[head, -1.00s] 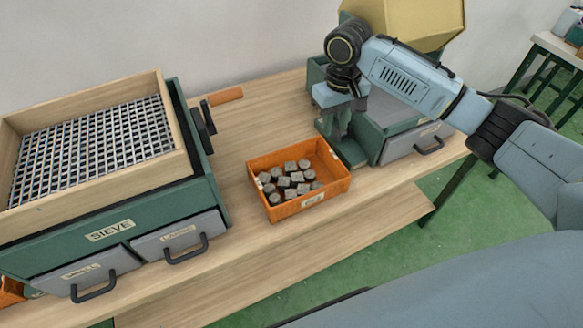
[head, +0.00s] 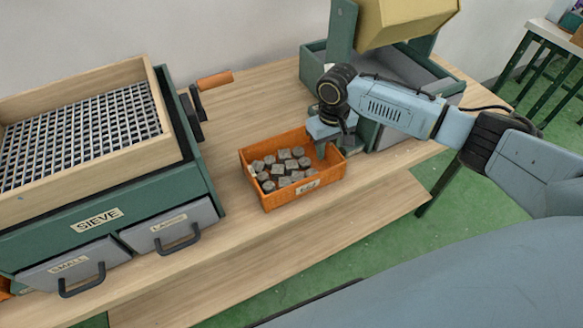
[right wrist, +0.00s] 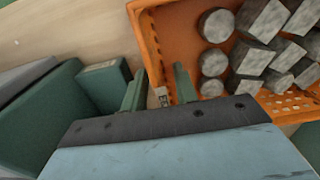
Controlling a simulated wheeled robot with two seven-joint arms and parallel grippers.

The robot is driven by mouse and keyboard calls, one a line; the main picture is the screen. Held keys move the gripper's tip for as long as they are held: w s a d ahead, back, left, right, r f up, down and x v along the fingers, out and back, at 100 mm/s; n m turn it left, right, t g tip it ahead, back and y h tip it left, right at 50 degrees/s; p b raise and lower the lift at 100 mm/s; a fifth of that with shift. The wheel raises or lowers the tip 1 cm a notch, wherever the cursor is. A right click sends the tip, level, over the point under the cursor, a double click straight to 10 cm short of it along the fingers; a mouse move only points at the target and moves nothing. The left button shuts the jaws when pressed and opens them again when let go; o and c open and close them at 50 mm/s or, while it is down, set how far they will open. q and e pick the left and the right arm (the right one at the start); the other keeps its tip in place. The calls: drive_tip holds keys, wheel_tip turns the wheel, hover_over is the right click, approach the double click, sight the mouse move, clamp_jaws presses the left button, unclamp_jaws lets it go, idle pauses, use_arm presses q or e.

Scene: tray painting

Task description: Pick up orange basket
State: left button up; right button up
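The orange basket (head: 292,198) stands on the wooden table in the head view, with several grey round and square pieces (head: 284,168) in it. My right gripper (head: 326,149) is at the basket's right wall, pointing down. In the right wrist view its two green fingers (right wrist: 158,88) are apart, one outside the basket wall (right wrist: 150,50) and one inside, with the wall between them. A gap shows beside the wall, so it does not look clamped. The fingertips are partly hidden in the head view. My left gripper is not in view.
A green sieve box (head: 192,180) with drawers stands left of the basket. A green and grey unit (head: 312,65) with a yellow hopper (head: 405,20) stands behind my right arm. Bare table (head: 240,115) lies between them, and the table's front edge is close to the basket.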

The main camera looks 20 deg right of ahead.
clamp_jaws()
drive_tip(key=shift+r, duration=0.1)
idle(0.3)
